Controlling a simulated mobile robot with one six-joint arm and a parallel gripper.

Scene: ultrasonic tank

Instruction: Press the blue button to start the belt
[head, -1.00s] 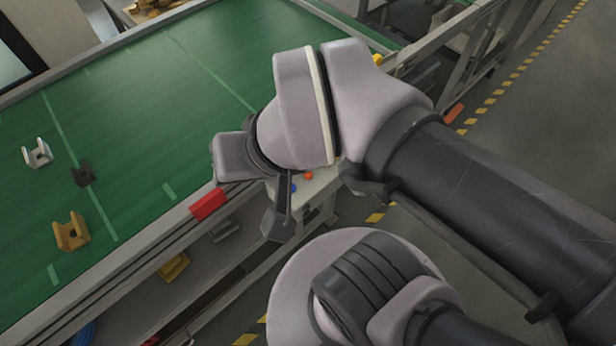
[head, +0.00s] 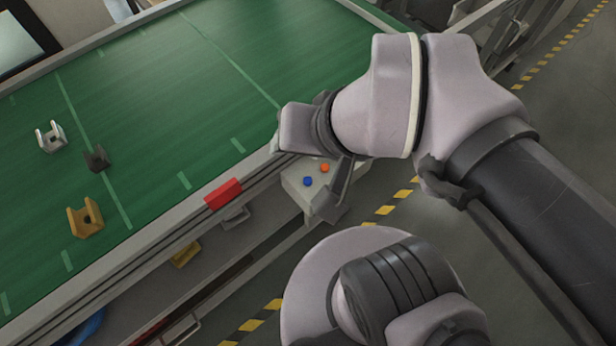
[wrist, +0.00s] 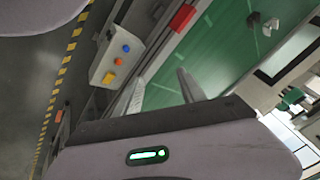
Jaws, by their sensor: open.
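The blue button (head: 308,181) is a small round cap on a light grey control box (head: 299,194) at the belt's near side. It also shows in the wrist view (wrist: 126,48), beside an orange-red button (wrist: 117,61) and a yellow one (wrist: 108,78). My gripper (wrist: 160,83) is open and empty, its two pale fingers spread over the green belt in the wrist view. The fingers are apart from the blue button, which lies up and left of them in that picture. In the head view my wrist partly covers the box, and the fingertips are mostly hidden.
The green belt (head: 190,90) carries a white bracket (head: 50,138), a black one (head: 96,159) and a tan one (head: 85,218). A red block (head: 223,193) sits on the belt's near rail. Yellow-black floor tape runs past the box.

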